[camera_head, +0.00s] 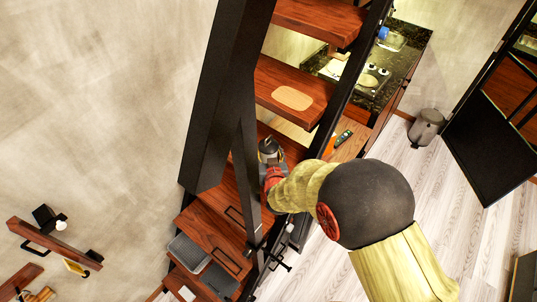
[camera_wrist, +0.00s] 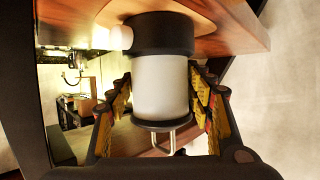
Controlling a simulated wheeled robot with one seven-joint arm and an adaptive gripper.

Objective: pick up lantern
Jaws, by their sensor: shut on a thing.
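The lantern (camera_wrist: 161,88) is a whitish cylinder with a dark band at one end, a dark rim and a thin wire handle at the other. It fills the middle of the wrist view. My gripper (camera_wrist: 160,100) has its padded fingers on both sides of it and is shut on it. In the head view the lantern (camera_head: 268,150) shows small and grey beside the dark stair beam, at the end of my gripper (camera_head: 271,174). My arm hides part of the area below it. I cannot tell whether the lantern touches the wooden surface near it.
A dark stair beam (camera_head: 228,95) stands close left of the lantern. A tan board (camera_head: 292,98) lies on a wooden stair step (camera_head: 268,78) above. Grey trays (camera_head: 188,251) lie lower left. A kitchen counter (camera_head: 408,62) and a bin (camera_head: 428,127) stand right; pale floor there is open.

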